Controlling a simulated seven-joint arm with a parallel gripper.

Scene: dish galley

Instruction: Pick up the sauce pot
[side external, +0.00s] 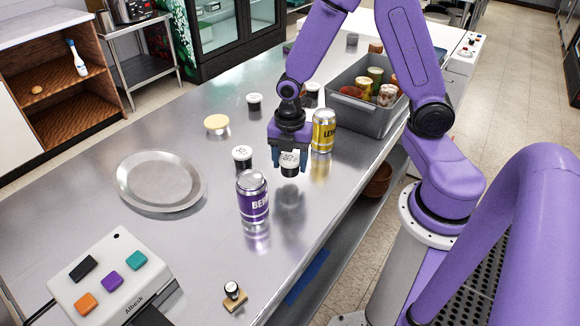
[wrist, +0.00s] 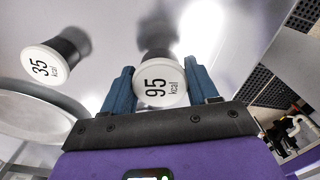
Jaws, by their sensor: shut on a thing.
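The sauce pot (side external: 290,167) is a small dark cup with a white lid. It is between the fingers of my gripper (side external: 290,160) and appears held above the steel counter, with a dark reflection below it.
A purple can (side external: 253,198) stands in front and a yellow can (side external: 323,131) behind to the right. More pots (side external: 254,102) stand farther back. A metal plate (side external: 160,181) lies left. A grey bin (side external: 345,112) holds several cans. A button box (side external: 110,275) and a stamp-like object (side external: 234,296) are nearer.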

